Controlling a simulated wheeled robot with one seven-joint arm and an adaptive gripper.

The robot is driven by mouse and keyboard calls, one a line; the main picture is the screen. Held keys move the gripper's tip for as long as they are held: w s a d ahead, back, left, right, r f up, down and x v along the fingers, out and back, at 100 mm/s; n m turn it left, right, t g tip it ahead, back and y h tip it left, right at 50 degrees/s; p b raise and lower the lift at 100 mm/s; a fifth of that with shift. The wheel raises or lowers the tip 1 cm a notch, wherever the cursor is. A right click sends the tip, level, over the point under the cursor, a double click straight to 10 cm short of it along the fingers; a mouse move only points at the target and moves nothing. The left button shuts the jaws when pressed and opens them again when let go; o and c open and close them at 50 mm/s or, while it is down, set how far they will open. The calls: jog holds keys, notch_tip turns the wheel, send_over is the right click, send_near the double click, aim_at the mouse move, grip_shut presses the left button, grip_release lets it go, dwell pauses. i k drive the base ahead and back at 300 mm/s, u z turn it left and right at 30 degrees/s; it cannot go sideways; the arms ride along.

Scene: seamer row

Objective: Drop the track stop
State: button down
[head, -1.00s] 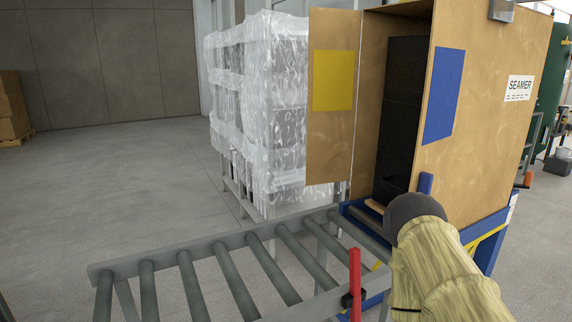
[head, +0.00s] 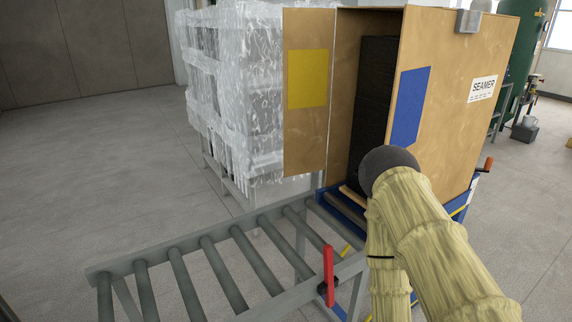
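My arm, in a pale yellow sleeve with a dark rounded joint, bends in front of the seamer, just right of the handle. One link hangs down out of the bottom of the picture. My gripper is not in view, so I cannot tell what it holds.
The tan seamer cabinet (head: 448,112) stands open at the track's far right end, on a blue frame. Its door (head: 305,140) swings out to the left. A wrapped pallet stack (head: 235,100) stands behind the track. The floor (head: 90,180) at left is clear.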

aim_at(328, 253)
jog(key=z, duration=1.5)
jog(key=k, duration=0.95)
jog(key=u, duration=1.15)
jog(key=i, duration=0.5)
